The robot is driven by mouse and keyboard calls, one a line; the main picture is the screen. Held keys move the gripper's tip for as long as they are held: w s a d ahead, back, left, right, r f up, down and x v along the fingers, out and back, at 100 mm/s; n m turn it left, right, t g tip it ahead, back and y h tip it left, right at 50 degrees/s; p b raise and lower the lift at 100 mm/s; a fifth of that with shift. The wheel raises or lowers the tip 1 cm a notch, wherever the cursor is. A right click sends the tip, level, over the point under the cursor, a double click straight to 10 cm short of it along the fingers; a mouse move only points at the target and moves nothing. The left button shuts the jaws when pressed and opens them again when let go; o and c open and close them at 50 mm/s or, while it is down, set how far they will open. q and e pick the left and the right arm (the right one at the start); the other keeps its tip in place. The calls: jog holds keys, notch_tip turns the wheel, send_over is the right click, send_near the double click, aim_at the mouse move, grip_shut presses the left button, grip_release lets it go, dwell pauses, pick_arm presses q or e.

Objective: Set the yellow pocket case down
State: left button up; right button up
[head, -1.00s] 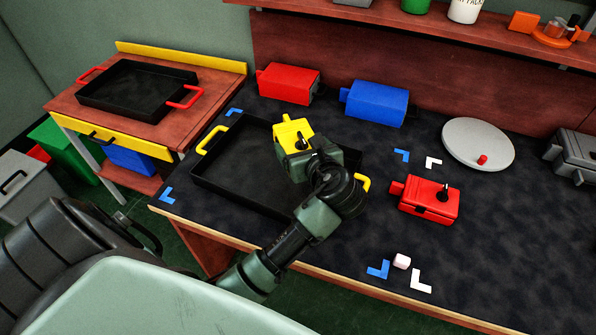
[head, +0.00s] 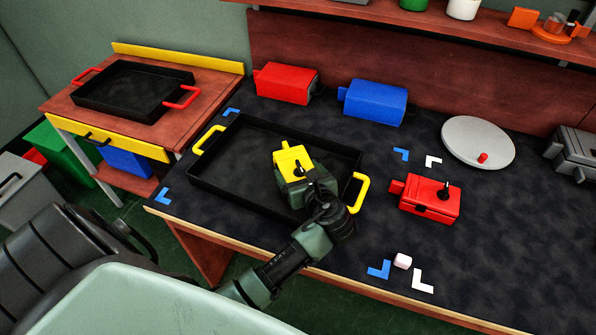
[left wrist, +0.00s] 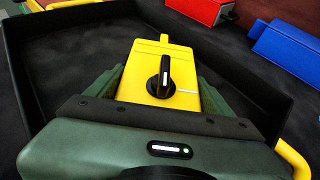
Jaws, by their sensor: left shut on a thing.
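The yellow pocket case (head: 291,158) has a black knob on top. My left gripper (head: 293,172) is shut on it, with a finger on each side. The case is over the right half of the black tray with yellow handles (head: 215,185). In the left wrist view the yellow case (left wrist: 165,62) is upright, its knob facing the camera, between the green fingers of my left gripper (left wrist: 160,92). The tray wall (left wrist: 225,60) shows behind it. I cannot tell whether the case touches the tray floor. My right gripper is not in view.
Red (head: 287,83) and blue (head: 374,102) boxes stand behind the tray. A round grey plate (head: 478,143) lies back right. The tray's left half is bare.

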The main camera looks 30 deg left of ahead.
pick_arm(q)
jog(key=o, duration=1.4)
jog(key=shift+o, duration=0.2)
jog(key=v, duration=1)
jog(key=shift+s+d+r+p, duration=0.15)
jog(key=shift+s+d+p, duration=0.05)
jog(key=shift+d+p, duration=0.1)
jog(key=shift+s+d+r, duration=0.25)
jog(key=shift+s+d, duration=0.15)
jog(key=shift+d, duration=0.05)
